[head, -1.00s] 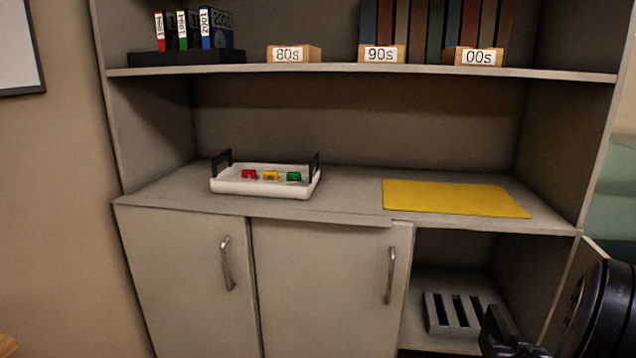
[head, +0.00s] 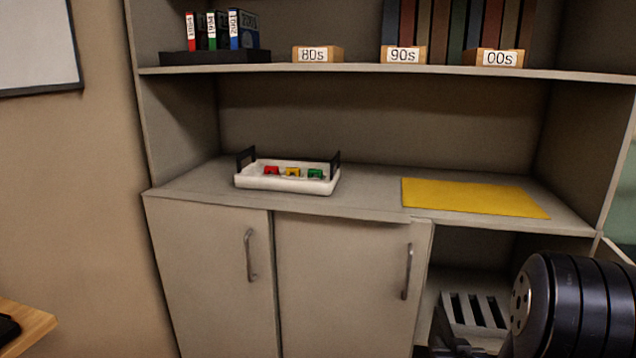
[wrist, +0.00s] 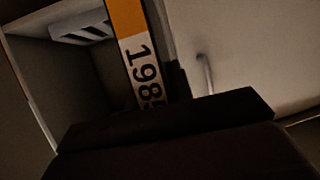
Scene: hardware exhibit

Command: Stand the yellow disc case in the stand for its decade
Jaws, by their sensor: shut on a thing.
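My gripper (wrist: 168,118) is shut on the yellow disc case (wrist: 126,18) in the wrist view. The white spine label shows 198 and a last digit that is cut off. In the head view, my arm at the lower right hides most of the gripper, and I cannot make out the case there. Wooden blocks labelled 80s (head: 318,54), 90s (head: 403,54) and 00s (head: 499,57) stand along the upper shelf's front edge. The gripper is well below them, in front of the open lower compartment.
A black rack (head: 200,57) at the upper left holds red, green and blue cases. A white tray (head: 285,184) with small coloured pieces and a yellow mat (head: 470,198) lie on the counter. A grey slotted rack (head: 460,330) sits in the open lower compartment. The lower left doors (head: 340,280) are shut.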

